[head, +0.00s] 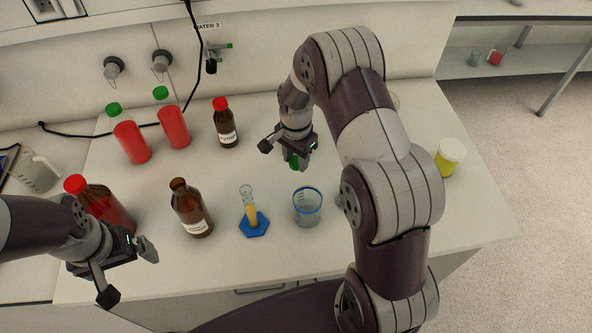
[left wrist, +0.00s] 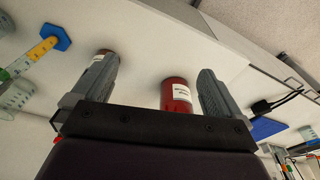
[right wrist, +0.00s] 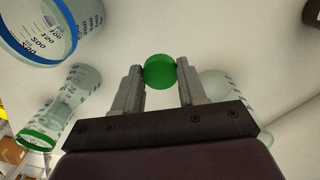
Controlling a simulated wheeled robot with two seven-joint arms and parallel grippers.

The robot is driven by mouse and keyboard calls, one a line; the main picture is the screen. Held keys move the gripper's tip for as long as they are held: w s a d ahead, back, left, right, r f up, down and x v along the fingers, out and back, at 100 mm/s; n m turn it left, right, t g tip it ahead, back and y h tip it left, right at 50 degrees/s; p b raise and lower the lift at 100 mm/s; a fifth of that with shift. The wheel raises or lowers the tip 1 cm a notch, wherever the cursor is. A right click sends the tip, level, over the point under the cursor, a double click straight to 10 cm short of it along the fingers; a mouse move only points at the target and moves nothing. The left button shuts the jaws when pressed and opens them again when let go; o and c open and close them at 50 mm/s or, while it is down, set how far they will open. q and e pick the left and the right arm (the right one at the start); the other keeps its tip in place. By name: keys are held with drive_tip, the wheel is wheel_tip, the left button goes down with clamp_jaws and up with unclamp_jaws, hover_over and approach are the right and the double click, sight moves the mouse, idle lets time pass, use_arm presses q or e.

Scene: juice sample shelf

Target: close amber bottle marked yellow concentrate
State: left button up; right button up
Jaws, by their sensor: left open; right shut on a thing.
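An uncapped amber bottle (head: 192,210) with a white label stands upright at the front of the bench; I cannot read its label. It also shows in the left wrist view (left wrist: 98,68), partly behind a finger. My right gripper (head: 286,152) is shut on a green cap (right wrist: 160,71), held in the air right of that bottle, away from it; in the head view the cap shows just below the fingers. My left gripper (head: 128,273) is open and empty at the front left, near a red-capped bottle of red liquid (head: 110,207). That bottle (left wrist: 177,95) appears between its fingers in the left wrist view, apart from them.
A cylinder of yellow liquid (head: 250,213) on a blue base and a blue-rimmed beaker (head: 306,208) stand right of the open bottle. Behind are two green-capped red bottles (head: 172,125) and a red-capped amber bottle (head: 226,125). A white-lidded yellow jar (head: 447,163) stands at right.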

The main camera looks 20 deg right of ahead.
sight(296, 162)
wheel_tip(296, 162, up, 4)
drive_tip(key=shift+f+b, duration=0.2)
drive_tip(key=shift+b, duration=0.1)
drive_tip(key=shift+r, duration=0.15)
